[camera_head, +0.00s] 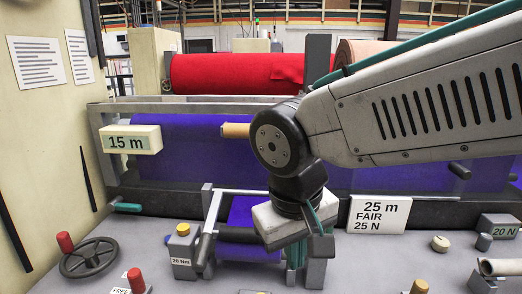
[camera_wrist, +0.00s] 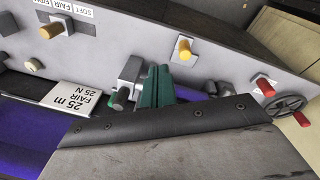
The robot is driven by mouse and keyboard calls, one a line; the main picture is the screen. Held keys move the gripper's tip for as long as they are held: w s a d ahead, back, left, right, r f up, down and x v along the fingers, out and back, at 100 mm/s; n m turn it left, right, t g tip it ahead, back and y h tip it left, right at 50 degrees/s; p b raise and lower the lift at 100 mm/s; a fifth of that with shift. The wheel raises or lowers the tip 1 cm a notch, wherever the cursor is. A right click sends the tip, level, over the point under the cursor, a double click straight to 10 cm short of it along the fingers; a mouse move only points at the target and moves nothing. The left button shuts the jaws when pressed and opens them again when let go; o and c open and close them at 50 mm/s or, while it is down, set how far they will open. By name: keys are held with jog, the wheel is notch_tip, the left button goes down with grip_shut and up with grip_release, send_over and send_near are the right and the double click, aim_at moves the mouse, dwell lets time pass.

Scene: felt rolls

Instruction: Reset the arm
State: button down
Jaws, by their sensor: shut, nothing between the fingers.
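My arm reaches in from the right in the head view and bends down at a dark wrist joint. My gripper (camera_head: 296,268) hangs low in front of the purple felt, over the grey worktop. Its green fingers are shut with nothing between them, and they also show in the wrist view (camera_wrist: 154,88). The gripper hides part of the felt and the rail behind it.
A purple felt roll (camera_head: 190,139) lies behind a rail, with a red roll (camera_head: 225,74) beyond. A "15 m" sign (camera_head: 131,140), a "25 m FAIR 25 N" card (camera_head: 379,214) and a handwheel (camera_head: 90,258) stand around. Several coloured knobs dot the grey panel.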

jog(key=s+d+m, duration=0.2)
jog(key=s+d, duration=0.2)
jog(key=d, duration=0.6)
jog(key=s+d+f+m, duration=0.1)
jog(key=s+d, duration=0.3)
jog(key=d, duration=0.7)
jog(key=shift+s+d+m+y, duration=0.2)
jog(key=shift+s+m+y, duration=0.2)
jog(key=shift+m, duration=0.5)
jog(key=shift+a, duration=0.1)
